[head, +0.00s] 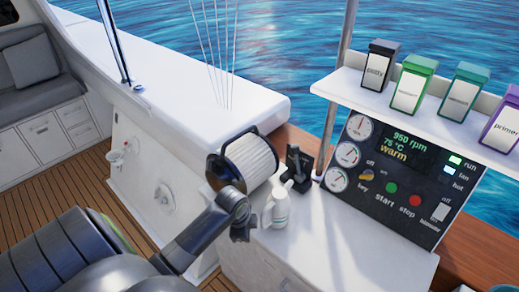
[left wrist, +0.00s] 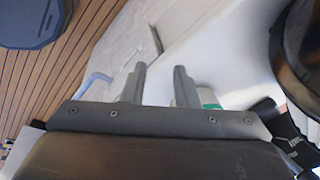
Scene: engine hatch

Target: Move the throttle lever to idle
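The throttle lever (head: 293,156) stands on a dark base on the white counter, left of the engine panel. It looks roughly upright; its exact setting is too small to tell. A dark part at the right edge of the left wrist view (left wrist: 284,128) may be its base. My left gripper (head: 243,234) points down at the counter's left edge, left of the lever and apart from it. In the left wrist view its two fingers (left wrist: 158,75) are spread with nothing between them. The panel (head: 400,165) reads 950 rpm, 75 °C, warm. My right gripper is not in view.
A white bottle (head: 275,208) stands between my left gripper and the lever; its green band shows in the wrist view (left wrist: 209,98). A pleated filter (head: 250,160) is behind my wrist. Several labelled boxes stand on a shelf (head: 340,84) above the panel. The counter front is clear.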

